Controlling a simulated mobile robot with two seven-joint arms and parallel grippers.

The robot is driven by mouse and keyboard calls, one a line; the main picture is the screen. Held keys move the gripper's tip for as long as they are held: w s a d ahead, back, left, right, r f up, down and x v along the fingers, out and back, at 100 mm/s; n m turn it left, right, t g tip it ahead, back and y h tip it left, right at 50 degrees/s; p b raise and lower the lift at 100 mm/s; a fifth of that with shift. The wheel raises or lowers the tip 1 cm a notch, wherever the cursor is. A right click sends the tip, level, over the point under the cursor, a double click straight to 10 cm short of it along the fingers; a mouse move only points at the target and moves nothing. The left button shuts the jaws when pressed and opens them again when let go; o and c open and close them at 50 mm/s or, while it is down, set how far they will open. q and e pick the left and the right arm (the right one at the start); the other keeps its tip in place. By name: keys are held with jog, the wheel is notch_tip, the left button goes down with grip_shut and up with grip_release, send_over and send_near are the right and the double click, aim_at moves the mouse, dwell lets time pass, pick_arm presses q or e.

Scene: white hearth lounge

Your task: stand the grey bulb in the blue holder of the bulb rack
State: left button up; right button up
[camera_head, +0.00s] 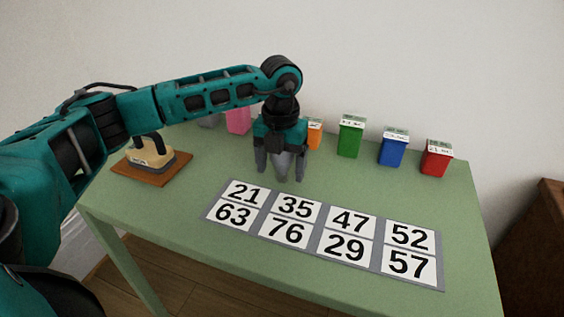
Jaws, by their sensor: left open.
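My left gripper (281,172) points down over the back middle of the green table, in front of the row of coloured boxes. Its jaws are open. A paler grey shape shows between the dark fingers; I cannot tell whether it is the grey bulb or part of the gripper. I make out no bulb rack with a blue holder. A blue box (392,152) with a white labelled top stands at the back right of the table. My right gripper is not in view.
The green table (190,175) also bears pink (238,122), orange (315,135), green (350,138) and red (436,160) boxes. A number board (318,237) lies in front. A cream-and-grey object (150,155) stands on a brown board (128,171) at left. A brown cabinet (540,250) is at right.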

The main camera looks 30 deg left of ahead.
pick_arm(q)
jog(key=c, duration=1)
jog(key=shift+r, duration=0.15)
jog(key=shift+c, duration=0.2)
